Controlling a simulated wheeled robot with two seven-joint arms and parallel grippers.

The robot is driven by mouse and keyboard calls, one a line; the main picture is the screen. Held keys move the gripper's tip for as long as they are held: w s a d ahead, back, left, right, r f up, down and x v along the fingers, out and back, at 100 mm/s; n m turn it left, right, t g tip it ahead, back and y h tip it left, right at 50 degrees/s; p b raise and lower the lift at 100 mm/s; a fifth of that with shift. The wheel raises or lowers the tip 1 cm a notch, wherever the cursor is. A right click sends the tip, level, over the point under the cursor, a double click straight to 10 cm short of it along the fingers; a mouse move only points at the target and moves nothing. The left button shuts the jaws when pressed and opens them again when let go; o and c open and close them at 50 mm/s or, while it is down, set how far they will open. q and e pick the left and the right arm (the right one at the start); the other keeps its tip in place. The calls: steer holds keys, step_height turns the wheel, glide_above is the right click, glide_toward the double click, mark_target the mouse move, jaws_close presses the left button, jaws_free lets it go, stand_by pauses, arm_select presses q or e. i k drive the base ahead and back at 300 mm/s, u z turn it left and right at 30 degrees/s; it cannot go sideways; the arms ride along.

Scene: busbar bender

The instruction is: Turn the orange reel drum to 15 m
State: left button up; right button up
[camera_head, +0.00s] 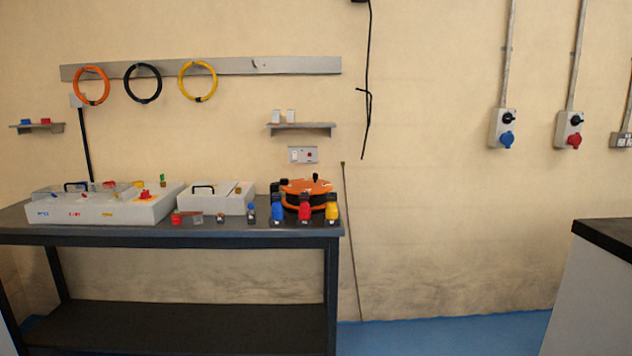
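The orange reel drum (305,187) sits at the right end of the dark workbench (170,236) in the head view. It has an orange top, a dark body and a small black knob (315,177) standing on top. Blue, red and yellow connectors in front hide part of its lower front. I cannot read any length marks on it. Neither my left nor my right gripper is in view.
White boxes (110,207) with small coloured parts stand on the bench's left; a smaller white case (215,203) is mid-bench. Blue (278,212), red (304,210) and yellow (331,210) connectors stand before the drum. A dark-topped counter (606,238) is at right. Blue floor between is clear.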

mark_target(317, 188)
steer(key=z, duration=0.7)
steer(key=i, duration=3.05)
steer(key=u, duration=1.7)
steer(key=i, duration=0.65)
steer(key=u, duration=0.6)
